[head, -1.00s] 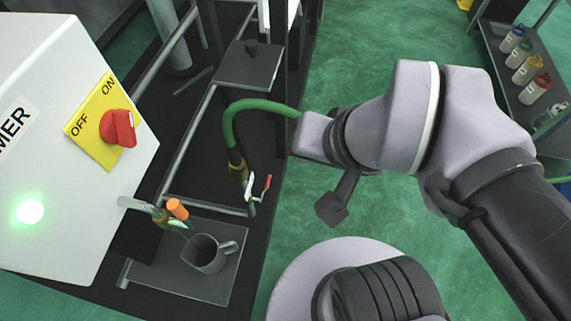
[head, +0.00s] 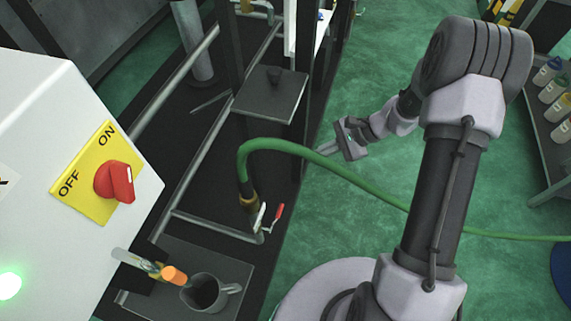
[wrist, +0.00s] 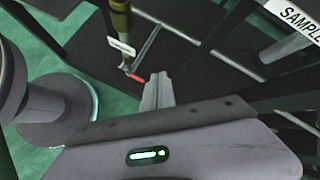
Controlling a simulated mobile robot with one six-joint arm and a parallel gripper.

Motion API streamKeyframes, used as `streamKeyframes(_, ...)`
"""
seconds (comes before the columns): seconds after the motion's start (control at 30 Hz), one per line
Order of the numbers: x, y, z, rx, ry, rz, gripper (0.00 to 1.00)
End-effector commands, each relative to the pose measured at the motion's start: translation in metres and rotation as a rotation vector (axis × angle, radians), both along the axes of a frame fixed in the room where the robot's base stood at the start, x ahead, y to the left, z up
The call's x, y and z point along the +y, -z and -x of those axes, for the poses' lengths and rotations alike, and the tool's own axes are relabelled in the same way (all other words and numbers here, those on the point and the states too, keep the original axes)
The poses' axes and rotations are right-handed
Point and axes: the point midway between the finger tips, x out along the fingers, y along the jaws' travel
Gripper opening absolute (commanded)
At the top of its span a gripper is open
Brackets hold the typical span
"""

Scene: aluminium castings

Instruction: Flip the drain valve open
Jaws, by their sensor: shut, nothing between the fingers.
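A brass valve (head: 249,199) with a white tag and a red lever (head: 277,212) hangs at the lower end of a green hose. The lever sticks out at an angle to the right of the valve body. In the wrist view the brass body (wrist: 120,20) shows at the top, with the tag and the red lever (wrist: 137,77) below it. The tag's writing is too small to read. My gripper (head: 328,147) is beyond and right of this valve, apart from it. In the wrist view my gripper's shut fingers (wrist: 158,80) point up, right of the lever, holding nothing.
A second valve with an orange handle (head: 174,275) is beside a grey jug (head: 205,291) on a dark plate. A white box with a red ON/OFF knob (head: 114,181) stands left. Dark posts and rails surround the valve.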

Motion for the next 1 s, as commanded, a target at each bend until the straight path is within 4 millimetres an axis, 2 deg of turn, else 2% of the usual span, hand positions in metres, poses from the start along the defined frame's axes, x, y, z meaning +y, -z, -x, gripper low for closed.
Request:
streamKeyframes(0.03, -0.004, 0.040, 0.001, 0.051, 0.056, -0.047, 0.00)
streamKeyframes(0.13, -0.009, 0.119, 0.007, 0.138, 0.184, -0.143, 0.00)
streamKeyframes(0.2, -0.010, 0.172, 0.019, 0.192, 0.274, -0.202, 0.00)
streamKeyframes(0.3, -0.006, 0.235, 0.042, 0.254, 0.388, -0.268, 0.00)
streamKeyframes(0.4, 0.000, 0.279, 0.065, 0.299, 0.471, -0.311, 0.00)
streamKeyframes(0.5, 0.005, 0.303, 0.079, 0.323, 0.519, -0.335, 0.00)
streamKeyframes(0.57, 0.007, 0.310, 0.084, 0.329, 0.533, -0.341, 0.00)
streamKeyframes(0.87, 0.008, 0.312, 0.085, 0.332, 0.537, -0.342, 0.00)
streamKeyframes(1.0, 0.017, 0.319, 0.083, 0.334, 0.534, -0.342, 0.00)
